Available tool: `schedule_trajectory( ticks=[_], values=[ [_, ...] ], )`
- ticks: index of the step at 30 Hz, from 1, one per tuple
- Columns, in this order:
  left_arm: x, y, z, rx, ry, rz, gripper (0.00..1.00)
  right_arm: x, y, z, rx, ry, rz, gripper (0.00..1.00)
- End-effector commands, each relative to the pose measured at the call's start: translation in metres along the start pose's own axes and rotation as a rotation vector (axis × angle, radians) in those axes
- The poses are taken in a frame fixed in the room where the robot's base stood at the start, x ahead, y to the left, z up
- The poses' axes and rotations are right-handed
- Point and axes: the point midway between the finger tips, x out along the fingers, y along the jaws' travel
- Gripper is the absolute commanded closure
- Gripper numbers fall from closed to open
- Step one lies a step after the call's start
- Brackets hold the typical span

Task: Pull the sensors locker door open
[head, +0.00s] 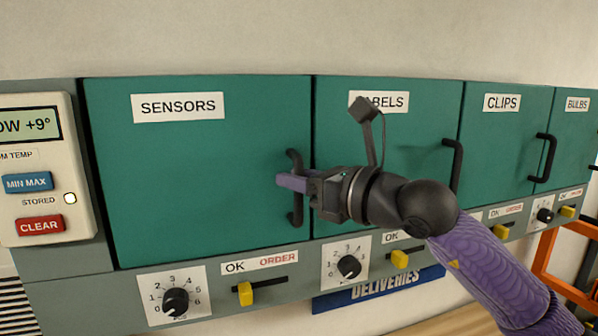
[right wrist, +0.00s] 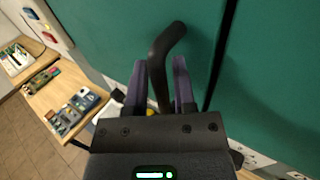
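The sensors locker door (head: 190,180) is a green panel labelled SENSORS at the left of the locker row. It looks shut, flush with its frame. Its black upright handle (head: 296,216) is near the door's right edge. My right gripper (head: 282,182) is at this handle and hides its middle. In the right wrist view the handle (right wrist: 161,48) stands between the two purple fingers of my right gripper (right wrist: 161,75). The fingers are apart, with narrow gaps beside the handle; I see no clear grip. My left gripper is not in view.
Labels (head: 420,120), clips (head: 500,150) and bulbs (head: 578,140) doors stand to the right, all shut. Dials and yellow sliders (head: 246,293) line the strip below. A control panel (head: 35,170) is at the left. The wrist view shows a wooden table (right wrist: 60,95) with items.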

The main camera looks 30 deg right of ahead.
Motion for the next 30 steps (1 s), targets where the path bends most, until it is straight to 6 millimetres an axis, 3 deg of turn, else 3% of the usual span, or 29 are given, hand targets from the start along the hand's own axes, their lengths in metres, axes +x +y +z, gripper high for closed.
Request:
schedule_trajectory(
  ticks=[1, 5, 30],
  values=[
    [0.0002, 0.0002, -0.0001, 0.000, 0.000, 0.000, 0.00, -0.0001, 0.0000, -0.0002, 0.000, 0.000, 0.000, 0.72],
    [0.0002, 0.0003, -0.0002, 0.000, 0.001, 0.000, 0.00, -0.0002, 0.0000, -0.0002, 0.000, 0.000, 0.000, 0.99],
    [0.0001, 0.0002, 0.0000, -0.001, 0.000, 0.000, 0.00, -0.0003, 0.0000, 0.0002, 0.000, 0.000, 0.000, 1.00]
  ],
)
